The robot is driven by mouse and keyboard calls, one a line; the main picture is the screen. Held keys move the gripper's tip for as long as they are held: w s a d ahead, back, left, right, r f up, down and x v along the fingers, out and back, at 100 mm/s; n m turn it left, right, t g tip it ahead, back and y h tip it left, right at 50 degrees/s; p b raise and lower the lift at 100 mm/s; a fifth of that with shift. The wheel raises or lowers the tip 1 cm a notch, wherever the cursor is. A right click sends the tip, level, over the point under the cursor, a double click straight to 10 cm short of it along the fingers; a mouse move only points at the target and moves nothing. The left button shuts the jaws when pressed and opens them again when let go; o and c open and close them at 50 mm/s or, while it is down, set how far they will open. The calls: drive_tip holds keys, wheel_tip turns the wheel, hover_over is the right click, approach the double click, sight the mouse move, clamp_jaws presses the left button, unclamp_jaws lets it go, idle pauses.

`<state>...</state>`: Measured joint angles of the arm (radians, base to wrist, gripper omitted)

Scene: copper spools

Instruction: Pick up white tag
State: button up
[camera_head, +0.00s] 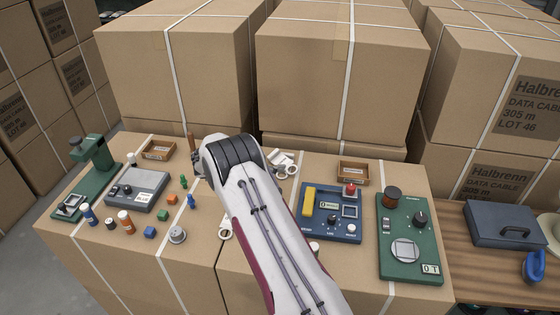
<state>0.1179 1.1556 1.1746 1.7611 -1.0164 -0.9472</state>
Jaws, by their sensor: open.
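Small white pieces (283,161) lie on the cardboard boxtop just right of my arm's far joint. They overlap, and I cannot tell which of them is a tag. Another small white piece (225,229) shows at the left edge of my arm, partly covered by it. My arm reaches from the bottom edge up to the middle of the work surface. My gripper is hidden behind the arm's far joint, so its distance from the white pieces cannot be seen.
On the left stand a green press (93,165), a grey device (137,188) and small coloured parts. On the right are a blue panel (331,213), a green panel (409,238) and a small brown tray (353,172). Tall cartons (340,60) block the back.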

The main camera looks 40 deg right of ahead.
sight(282, 159)
drive_tip(key=shift+d+f, duration=0.2)
drive_tip(key=shift+d, duration=0.1)
drive_tip(key=shift+d, duration=0.1)
drive_tip(key=shift+x, duration=2.55)
drive_tip(key=shift+w+f, duration=0.1)
drive_tip(key=shift+f, duration=0.05)
drive_tip(key=c, duration=1.1)
wheel_tip(282, 159, up, 10)
